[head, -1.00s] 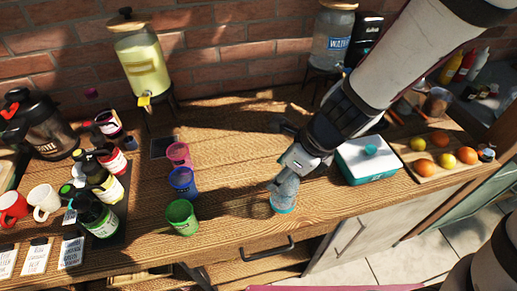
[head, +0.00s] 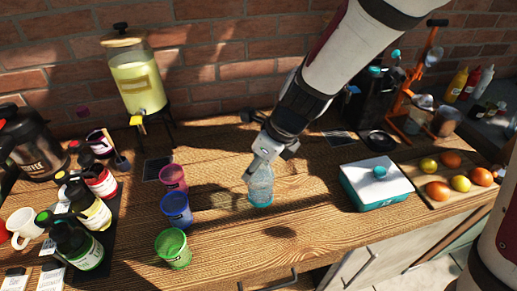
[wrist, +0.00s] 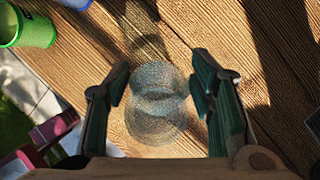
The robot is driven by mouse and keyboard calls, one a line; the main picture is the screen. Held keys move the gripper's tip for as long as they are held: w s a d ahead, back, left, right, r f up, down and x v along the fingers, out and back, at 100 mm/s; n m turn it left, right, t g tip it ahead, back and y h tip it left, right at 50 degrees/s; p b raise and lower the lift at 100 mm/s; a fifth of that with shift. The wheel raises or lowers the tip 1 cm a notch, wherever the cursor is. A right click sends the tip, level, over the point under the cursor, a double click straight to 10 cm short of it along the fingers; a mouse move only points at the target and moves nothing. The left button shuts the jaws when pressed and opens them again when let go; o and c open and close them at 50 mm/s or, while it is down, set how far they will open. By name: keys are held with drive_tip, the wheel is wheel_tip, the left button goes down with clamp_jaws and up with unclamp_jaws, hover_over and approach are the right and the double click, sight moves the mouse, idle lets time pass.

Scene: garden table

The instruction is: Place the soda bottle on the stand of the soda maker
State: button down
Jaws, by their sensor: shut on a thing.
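The soda bottle (head: 261,184) is clear with a teal base and hangs upright or nearly so from my gripper (head: 266,155). A dark shadow lies on the wood in front of it, and the bottle seems raised above the table. In the wrist view the see-through bottle (wrist: 157,108) sits between the two fingers of my gripper (wrist: 160,82). What looks like the soda maker (head: 374,97), a black machine with teal parts, stands at the back, right of my arm. My arm hides part of it, and I cannot make out its stand clearly.
Pink (head: 173,178), blue (head: 177,210) and green (head: 173,248) cups stand left of the bottle. A white-lidded teal box (head: 376,184) and a fruit board (head: 430,204) lie right. A yellow drink dispenser (head: 137,80) stands at the back left. Wood behind the bottle is partly clear.

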drive_tip(key=shift+f+b, duration=0.5)
drive_tip(key=shift+f, duration=1.25)
drive_tip(key=c, duration=0.9)
unclamp_jaws()
drive_tip(key=shift+c, duration=0.2)
drive_tip(key=shift+o, duration=1.1)
